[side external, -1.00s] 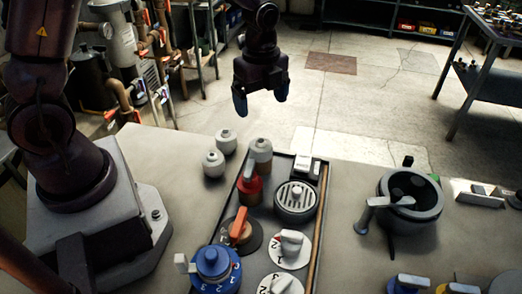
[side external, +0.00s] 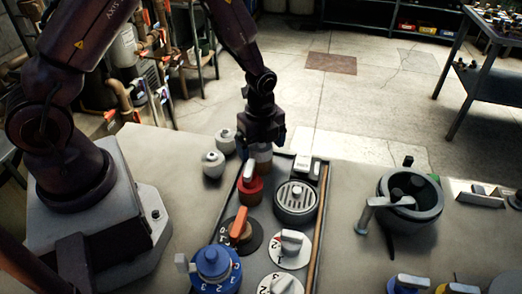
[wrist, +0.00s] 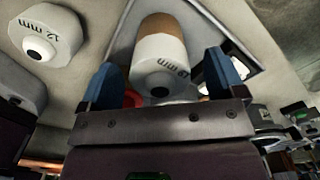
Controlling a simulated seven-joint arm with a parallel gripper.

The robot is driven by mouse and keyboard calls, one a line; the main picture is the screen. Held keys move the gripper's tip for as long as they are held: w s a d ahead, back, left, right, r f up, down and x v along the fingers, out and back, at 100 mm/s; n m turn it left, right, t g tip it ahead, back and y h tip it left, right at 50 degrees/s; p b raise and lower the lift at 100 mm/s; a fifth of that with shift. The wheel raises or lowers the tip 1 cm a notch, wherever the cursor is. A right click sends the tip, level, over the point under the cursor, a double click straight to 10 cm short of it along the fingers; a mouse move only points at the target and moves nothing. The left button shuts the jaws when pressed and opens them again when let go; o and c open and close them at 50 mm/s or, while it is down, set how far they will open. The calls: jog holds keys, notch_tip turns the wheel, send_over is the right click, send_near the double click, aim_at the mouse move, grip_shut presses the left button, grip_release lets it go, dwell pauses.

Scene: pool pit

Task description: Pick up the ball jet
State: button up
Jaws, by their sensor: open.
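A ball jet (side external: 263,158), a pale rounded fitting with a brown band, stands in the far left corner of the tray (side external: 314,222). In the wrist view, this jet (wrist: 165,58) has a dark hole and a size mark in mm that is hard to read. My gripper (side external: 263,143) is open and pointing down over it, with blue fingertips on either side of its upper part. In the wrist view, the jet shows between the fingers (wrist: 163,76), with gaps visible. Its lower part is partly hidden.
Two similar pale jets (side external: 225,141) (side external: 213,163) stand left of the tray; one (wrist: 47,35) reads 12 mm. A round grated drain (side external: 295,198) and dark pot (side external: 410,195) are to the right.

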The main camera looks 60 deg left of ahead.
jog(key=shift+f, duration=0.3)
jog(key=c, duration=1)
jog(key=shift+r, duration=0.15)
jog(key=shift+r, duration=0.55)
jog(key=s+r, duration=1.1)
jog(key=s, duration=0.3)
jog(key=shift+d+r, duration=0.25)
jog(key=shift+r, duration=0.1)
